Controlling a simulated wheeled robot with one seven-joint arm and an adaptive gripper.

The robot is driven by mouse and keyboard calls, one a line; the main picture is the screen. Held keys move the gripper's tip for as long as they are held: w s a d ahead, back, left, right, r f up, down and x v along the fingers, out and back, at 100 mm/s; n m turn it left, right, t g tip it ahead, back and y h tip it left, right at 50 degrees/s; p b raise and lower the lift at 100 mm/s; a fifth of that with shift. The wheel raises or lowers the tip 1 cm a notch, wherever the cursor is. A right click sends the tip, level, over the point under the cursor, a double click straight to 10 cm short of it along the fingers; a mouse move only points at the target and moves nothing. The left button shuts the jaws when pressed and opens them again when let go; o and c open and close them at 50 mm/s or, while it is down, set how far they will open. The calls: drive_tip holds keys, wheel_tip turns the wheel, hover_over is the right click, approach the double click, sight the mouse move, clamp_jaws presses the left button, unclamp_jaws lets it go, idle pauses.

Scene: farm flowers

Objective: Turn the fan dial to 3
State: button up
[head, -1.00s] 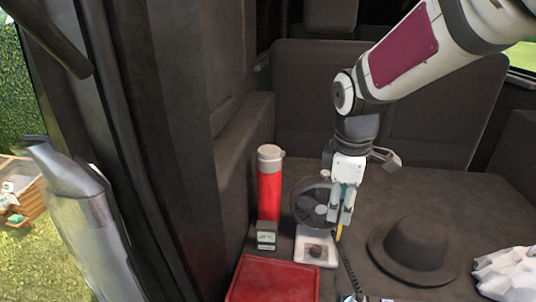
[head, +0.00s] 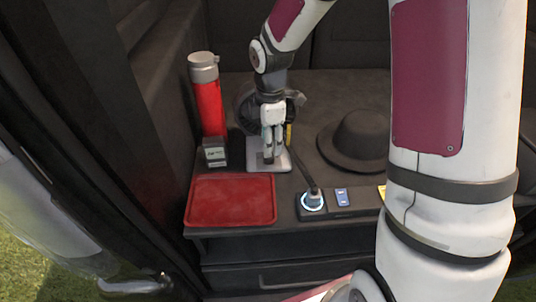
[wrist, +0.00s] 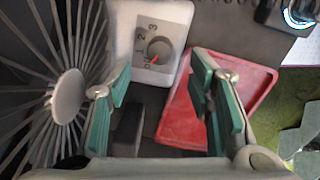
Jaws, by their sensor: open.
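The fan (head: 246,108) stands on the dark surface, its round grille partly behind my gripper in the head view. Its white base (head: 282,163) lies in front of it. In the wrist view the fan grille (wrist: 30,70) fills the left side, and the grey dial (wrist: 160,48) shows on the white base with the marks 1, 2 and 3 around it. A small red mark on the dial sits at the lower left, by a small label. My gripper (head: 270,158) points down over the base, fingers open. In the wrist view its fingers (wrist: 162,80) are apart, with the dial beyond them.
A red tray (head: 230,200) lies in front of the base. A dark hat (head: 358,140) lies to the right.

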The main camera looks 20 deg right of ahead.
sight(269, 158)
wheel_tip(269, 158, down, 6)
drive_tip(key=shift+w+r+b, duration=0.15)
drive_tip(key=shift+b, duration=0.4)
drive_tip(key=shift+c, duration=0.2)
clamp_jaws()
